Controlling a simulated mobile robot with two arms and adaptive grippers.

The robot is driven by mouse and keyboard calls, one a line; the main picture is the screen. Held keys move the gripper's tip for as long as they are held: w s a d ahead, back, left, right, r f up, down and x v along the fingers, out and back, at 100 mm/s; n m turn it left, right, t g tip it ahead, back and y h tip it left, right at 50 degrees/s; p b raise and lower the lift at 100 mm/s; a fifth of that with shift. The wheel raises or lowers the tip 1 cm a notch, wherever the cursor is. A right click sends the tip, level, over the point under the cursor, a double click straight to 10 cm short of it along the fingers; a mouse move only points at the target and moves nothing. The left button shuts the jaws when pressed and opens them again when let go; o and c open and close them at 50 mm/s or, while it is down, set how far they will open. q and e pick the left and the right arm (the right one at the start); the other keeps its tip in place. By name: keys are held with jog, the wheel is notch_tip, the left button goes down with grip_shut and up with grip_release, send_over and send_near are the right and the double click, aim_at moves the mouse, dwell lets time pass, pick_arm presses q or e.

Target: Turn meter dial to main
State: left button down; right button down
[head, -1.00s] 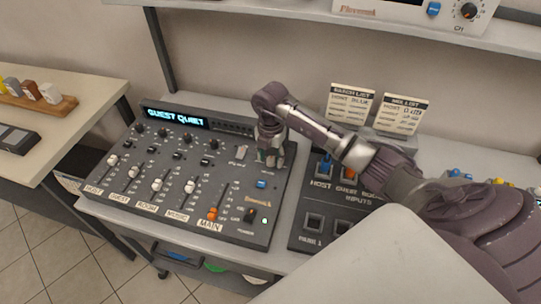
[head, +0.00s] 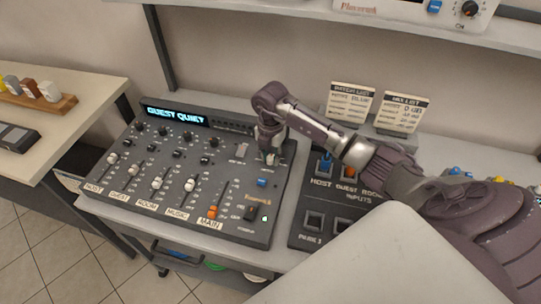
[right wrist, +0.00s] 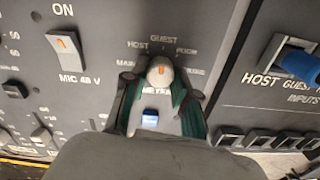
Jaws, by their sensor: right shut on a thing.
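The meter dial (right wrist: 160,71) is a small pale knob with an orange mark on the mixing console (head: 120,195). In the right wrist view its mark points up, towards the GUEST label; the MAIN label is to the left of the dial. My right gripper (right wrist: 160,80) points down over the console's right part and is shut on the dial, one dark green-lined finger on each side. In the head view the right gripper (head: 268,157) hides most of the dial. The console display (head: 176,115) reads GUEST QUIET. My left gripper is not in view.
A blue button (right wrist: 150,117) sits just below the dial. A MIC 48 V switch (right wrist: 65,45) is to its left. The input patch panel (head: 300,241) with plugs is close on the right. Two list cards (head: 352,103) stand behind. A shelf (head: 330,32) runs above.

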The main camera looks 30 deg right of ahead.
jog(key=n+b, duration=0.2)
jog(key=n, duration=0.2)
jog(key=shift+d+f, duration=0.1)
jog(key=n+b, duration=0.3)
jog(key=n, duration=0.1)
jog(key=shift+n, duration=0.4)
jog(key=n+b, duration=0.3)
jog(key=n, duration=0.1)
jog(key=shift+n+b, duration=1.05)
jog(key=shift+n, duration=1.15)
jog(key=c, duration=0.9)
grip_release()
